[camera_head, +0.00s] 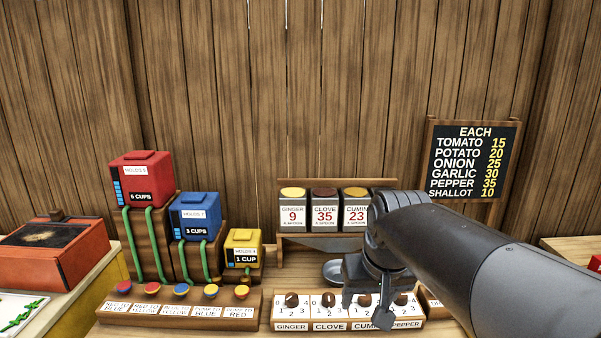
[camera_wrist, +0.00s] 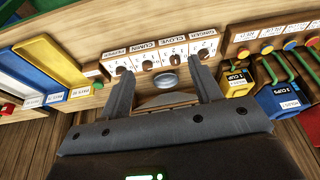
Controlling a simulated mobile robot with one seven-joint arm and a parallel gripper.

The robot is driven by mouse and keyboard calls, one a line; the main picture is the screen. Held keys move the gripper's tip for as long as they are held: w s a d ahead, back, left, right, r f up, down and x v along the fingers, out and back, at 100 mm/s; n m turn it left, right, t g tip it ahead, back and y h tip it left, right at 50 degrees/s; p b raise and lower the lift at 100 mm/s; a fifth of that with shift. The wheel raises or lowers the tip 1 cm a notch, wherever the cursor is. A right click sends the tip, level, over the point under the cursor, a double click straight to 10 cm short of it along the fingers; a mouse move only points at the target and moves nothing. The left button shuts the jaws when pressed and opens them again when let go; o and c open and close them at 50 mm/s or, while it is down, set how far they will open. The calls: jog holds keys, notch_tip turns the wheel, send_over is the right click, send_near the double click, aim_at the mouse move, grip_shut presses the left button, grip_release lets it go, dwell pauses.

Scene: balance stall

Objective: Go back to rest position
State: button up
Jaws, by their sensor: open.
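My gripper (camera_head: 366,310) hangs at the end of my dark arm, which reaches in from the right in the head view. It is in front of the white dial panel (camera_head: 300,315), overlapping the cumin and pepper part. In the wrist view my gripper (camera_wrist: 162,77) has its two fingers wide apart, with nothing held between them. The dial panel (camera_wrist: 150,62) and a small round metal dish (camera_wrist: 167,80) show beyond the fingers. I cannot tell how far the fingertips are from the panel.
Ginger (camera_head: 293,210), clove (camera_head: 325,212) and cumin (camera_head: 355,212) canisters stand on a shelf behind. Red (camera_head: 140,180), blue (camera_head: 195,215) and yellow (camera_head: 243,250) cup boxes stand left, above a button panel (camera_head: 180,308). A price board (camera_head: 473,160) hangs right. A red box (camera_head: 50,255) stands far left.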

jog(key=s+d+f+t, duration=0.1)
jog(key=s+f, duration=0.1)
jog(key=s, duration=0.4)
jog(key=s+d+f, duration=0.2)
jog(key=s, duration=0.4)
jog(key=shift+m+t+h, duration=0.3)
jog(key=shift+m+t, duration=0.1)
jog(key=shift+d, duration=0.1)
dwell(1.0)
